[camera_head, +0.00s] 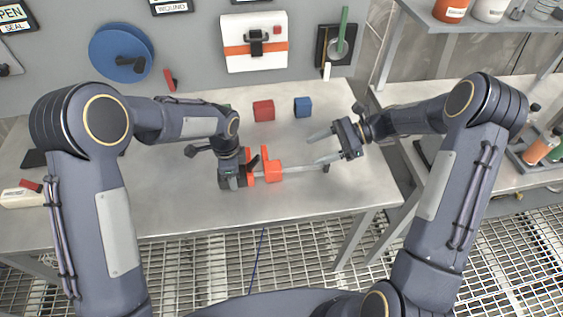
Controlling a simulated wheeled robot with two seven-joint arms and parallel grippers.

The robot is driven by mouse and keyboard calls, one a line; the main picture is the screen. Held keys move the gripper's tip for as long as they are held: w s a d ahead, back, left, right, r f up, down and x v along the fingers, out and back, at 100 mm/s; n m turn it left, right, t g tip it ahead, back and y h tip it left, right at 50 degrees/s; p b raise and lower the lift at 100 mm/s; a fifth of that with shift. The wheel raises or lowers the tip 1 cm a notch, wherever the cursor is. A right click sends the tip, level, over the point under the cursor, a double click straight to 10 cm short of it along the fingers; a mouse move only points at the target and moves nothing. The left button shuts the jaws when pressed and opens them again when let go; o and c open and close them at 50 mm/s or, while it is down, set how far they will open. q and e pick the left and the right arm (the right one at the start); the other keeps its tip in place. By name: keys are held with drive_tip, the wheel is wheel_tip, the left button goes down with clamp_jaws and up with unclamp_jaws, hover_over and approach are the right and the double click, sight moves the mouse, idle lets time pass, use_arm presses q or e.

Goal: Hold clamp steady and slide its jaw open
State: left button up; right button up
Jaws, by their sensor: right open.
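The clamp has orange jaws and a grey bar. It lies on the steel table, with its sliding jaw (272,169) near the left end and its bar (302,168) running right. My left gripper (236,180) is at the clamp's left end, against the orange fixed jaw. Its fingers are hard to make out, so I cannot tell whether they are shut on the clamp. My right gripper (316,149) is open, with its two fingers spread and pointing left. It shows near the bar's right end, and I see nothing between its fingers.
A red block (263,110) and a blue block (303,107) stand on the table behind the clamp. The steel table (180,200) is clear in front of the clamp. A side bench (500,165) with bottles stands at the right. A white case (254,42) is on the back wall.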

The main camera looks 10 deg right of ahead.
sight(274, 166)
drive_tip(key=x, duration=1.1)
drive_tip(key=shift+a, duration=0.1)
